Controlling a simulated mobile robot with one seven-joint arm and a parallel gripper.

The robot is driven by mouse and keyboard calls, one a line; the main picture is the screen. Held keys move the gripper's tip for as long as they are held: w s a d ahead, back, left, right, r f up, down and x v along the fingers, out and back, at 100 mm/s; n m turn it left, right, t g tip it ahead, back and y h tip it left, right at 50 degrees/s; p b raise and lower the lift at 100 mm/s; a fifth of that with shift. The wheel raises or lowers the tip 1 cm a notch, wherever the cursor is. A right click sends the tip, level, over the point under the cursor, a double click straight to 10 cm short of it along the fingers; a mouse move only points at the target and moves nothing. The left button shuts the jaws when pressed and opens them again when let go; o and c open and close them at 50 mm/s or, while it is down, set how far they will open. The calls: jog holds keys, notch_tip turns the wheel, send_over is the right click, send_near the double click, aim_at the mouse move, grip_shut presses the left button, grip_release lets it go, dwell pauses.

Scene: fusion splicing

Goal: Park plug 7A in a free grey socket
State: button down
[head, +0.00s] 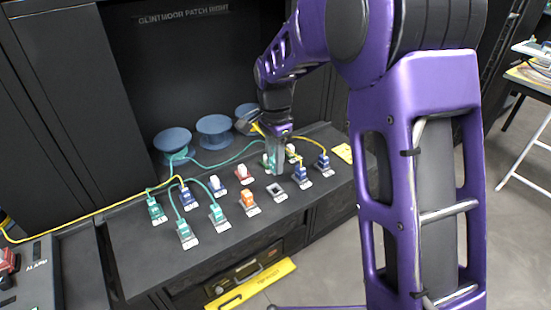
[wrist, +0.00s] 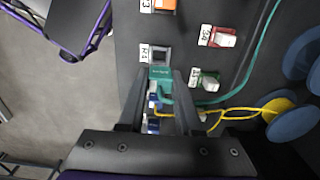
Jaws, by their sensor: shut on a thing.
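My gripper (head: 279,168) hangs over the right part of the patch panel. In the wrist view its fingers (wrist: 160,92) are shut on a teal plug (wrist: 161,74), whose label is too small to read. A grey socket (wrist: 160,53) lies just beyond the plug's front edge and looks empty. In the head view an empty grey socket (head: 277,191) shows just in front of the gripper. The held plug is mostly hidden behind the fingers in the head view. I cannot tell whether the plug touches the panel.
An orange plug (head: 249,199) stands left of the empty socket, blue plugs (head: 301,174) to its right. A red socket with a white top (wrist: 222,38) and a green one (wrist: 208,82) are close by. Teal and yellow cables run across the panel. Blue spools (head: 214,131) stand behind.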

jog(key=shift+f, duration=2)
jog(key=shift+f+b, duration=0.55)
jog(key=shift+f, duration=0.4)
jog(key=shift+f+b, duration=0.3)
jog(key=shift+f, duration=0.25)
jog(key=c, duration=0.5)
grip_release()
jog(key=shift+r, duration=0.15)
notch_tip(320, 180, up, 17)
jog(key=shift+r+p, duration=0.1)
jog(key=shift+p, duration=0.65)
